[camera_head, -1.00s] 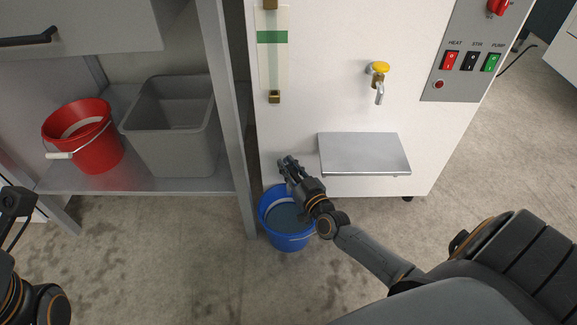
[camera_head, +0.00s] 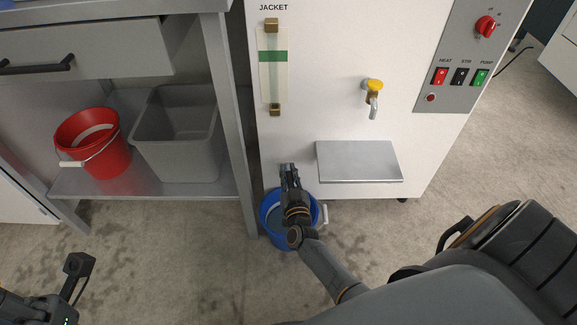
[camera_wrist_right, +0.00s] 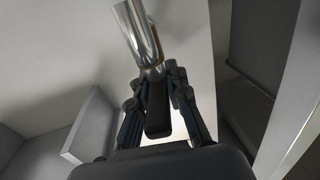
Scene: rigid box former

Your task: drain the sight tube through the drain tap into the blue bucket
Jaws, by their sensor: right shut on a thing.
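The sight tube (camera_head: 273,82) is a pale upright strip with brass end fittings and a green band, on the white machine front under the word JACKET. The blue bucket (camera_head: 266,222) stands on the floor below it, partly covered by my right arm. My right gripper (camera_head: 287,168) is above the bucket, low at the machine front. In the right wrist view a chrome spout (camera_wrist_right: 138,32) of the drain tap is close ahead, and the fingers (camera_wrist_right: 160,90) are shut around a dark piece at it. The tap is hidden in the head view. Only part of my left arm shows.
A yellow-handled tap (camera_head: 372,87) sits above a metal shelf (camera_head: 358,163) to the right. A switch panel (camera_head: 462,75) is at the upper right. A red bucket (camera_head: 104,155) and a grey bin (camera_head: 175,145) stand on the bench's lower shelf. Floor at the front is clear.

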